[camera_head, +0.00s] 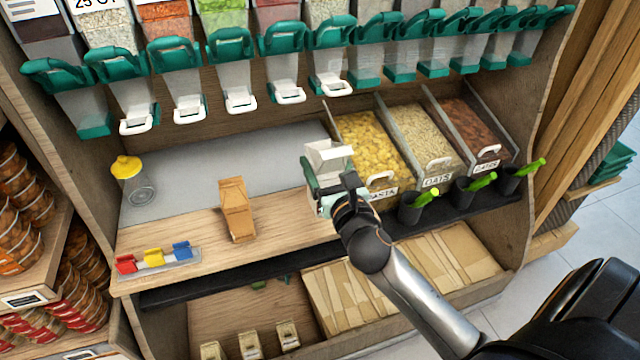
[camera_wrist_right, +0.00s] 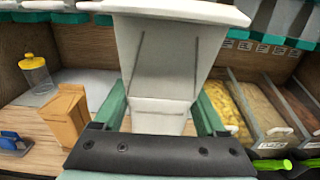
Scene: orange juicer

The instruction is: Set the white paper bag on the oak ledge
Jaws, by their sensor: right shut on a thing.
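The white paper bag (camera_head: 328,158) is upright with its flared top facing up. My right gripper (camera_head: 325,187) is shut on it, and the green fingers sit on either side of the bag. The bag also fills the middle of the right wrist view (camera_wrist_right: 165,60), where its lower end is hidden by the gripper body. The oak ledge (camera_head: 285,208) runs along the front of the display, left of the bins. The bag is over the ledge's right end; I cannot tell whether it touches the wood. My left gripper is not in view.
A brown paper bag (camera_head: 237,210) stands on the ledge to the left. Coloured clips (camera_head: 153,258) lie in a tray at the ledge's left end. A yellow-lidded jar (camera_head: 138,182) stands behind. Pasta and oats bins (camera_head: 375,150) are close on the right. Dispensers hang above.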

